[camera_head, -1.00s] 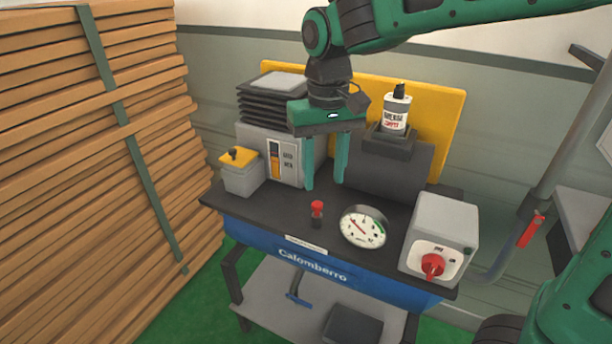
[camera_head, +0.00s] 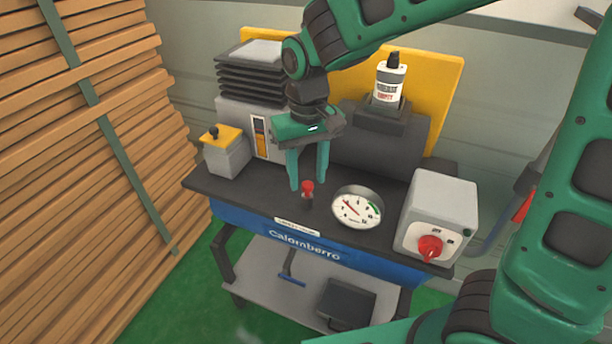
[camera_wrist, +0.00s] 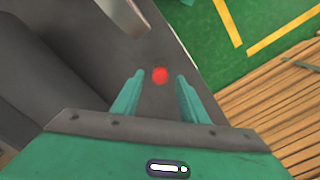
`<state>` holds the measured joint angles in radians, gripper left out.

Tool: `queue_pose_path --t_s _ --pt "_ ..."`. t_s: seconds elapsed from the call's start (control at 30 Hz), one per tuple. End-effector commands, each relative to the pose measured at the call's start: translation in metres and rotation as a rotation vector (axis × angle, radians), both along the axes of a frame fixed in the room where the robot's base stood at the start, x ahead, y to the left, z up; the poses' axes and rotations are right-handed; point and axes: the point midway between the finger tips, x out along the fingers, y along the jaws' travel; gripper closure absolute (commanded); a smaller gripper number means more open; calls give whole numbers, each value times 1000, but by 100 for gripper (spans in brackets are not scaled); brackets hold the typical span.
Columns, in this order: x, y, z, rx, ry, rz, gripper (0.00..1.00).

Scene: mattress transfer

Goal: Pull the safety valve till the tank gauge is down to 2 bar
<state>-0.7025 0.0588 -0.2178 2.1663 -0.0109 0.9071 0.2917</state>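The safety valve (camera_head: 308,189) is a small red knob on a dark stem, upright on the dark bench top. The tank gauge (camera_head: 357,207) is a round white dial to its right, with a red needle pointing to the upper left and a green arc at its upper right; its numbers are too small to read. My gripper (camera_head: 308,187) points down, open and empty, with its green fingertips close to the red knob. In the wrist view the red knob (camera_wrist: 160,75) lies just beyond and between the two open fingers (camera_wrist: 155,85). I cannot tell whether they touch it.
A grey box with a red rotary switch (camera_head: 430,247) stands right of the gauge. A yellow-lidded box (camera_head: 226,152), a bellows stack (camera_head: 252,80) and a bottle (camera_head: 389,83) stand behind. Stacked wooden slats (camera_head: 80,150) fill the left side.

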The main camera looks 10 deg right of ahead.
Motion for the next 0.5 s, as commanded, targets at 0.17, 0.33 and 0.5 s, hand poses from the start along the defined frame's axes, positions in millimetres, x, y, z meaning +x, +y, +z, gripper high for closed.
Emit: queue_pose_path --t_s 0.17,0.33,0.5 --pt "0 0 -11 0 0 0 60" --pt "0 0 -12 0 -1 0 60" --pt "0 0 -12 0 -1 0 72"
